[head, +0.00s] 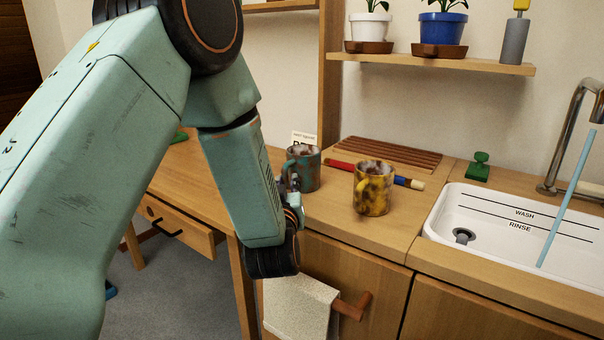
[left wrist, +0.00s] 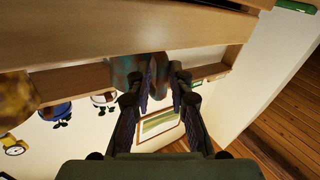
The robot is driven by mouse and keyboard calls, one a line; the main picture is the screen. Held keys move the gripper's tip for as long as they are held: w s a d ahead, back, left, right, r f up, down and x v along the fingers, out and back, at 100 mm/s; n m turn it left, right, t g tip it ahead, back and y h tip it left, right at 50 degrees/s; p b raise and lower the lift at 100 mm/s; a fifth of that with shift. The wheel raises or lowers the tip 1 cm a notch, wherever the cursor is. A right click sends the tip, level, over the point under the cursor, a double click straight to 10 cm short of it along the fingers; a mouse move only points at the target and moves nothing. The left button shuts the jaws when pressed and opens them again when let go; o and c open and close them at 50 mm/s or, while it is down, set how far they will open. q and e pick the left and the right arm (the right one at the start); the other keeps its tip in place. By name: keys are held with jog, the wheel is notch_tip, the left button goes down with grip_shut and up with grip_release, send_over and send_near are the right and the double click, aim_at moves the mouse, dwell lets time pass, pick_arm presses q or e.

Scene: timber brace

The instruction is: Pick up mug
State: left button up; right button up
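A teal mug with brown blotches (head: 305,170) stands on the wooden counter. A yellow mug with brown and white blotches (head: 376,190) stands to its right. My left gripper (head: 290,190) is at the near left side of the teal mug, partly hidden by my own arm in the head view. In the left wrist view its two fingers (left wrist: 158,88) are apart, with the teal mug (left wrist: 127,70) just beyond and between the tips. I cannot tell whether they touch it. The yellow mug shows at the left edge there (left wrist: 14,100). My right gripper is not in view.
A slatted wooden board (head: 388,153) and a red-and-blue rod (head: 340,164) lie behind the mugs. A white sink (head: 480,200) with a tap is at right. A towel (head: 300,305) hangs below the counter edge. A shelf (head: 440,62) holds potted plants.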

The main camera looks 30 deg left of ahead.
pick_arm(q)
grip_shut()
jog(key=shift+r, duration=0.1)
dwell(0.4)
notch_tip(320, 180, up, 10)
jog(key=p, duration=0.4)
jog(key=shift+p, duration=0.35)
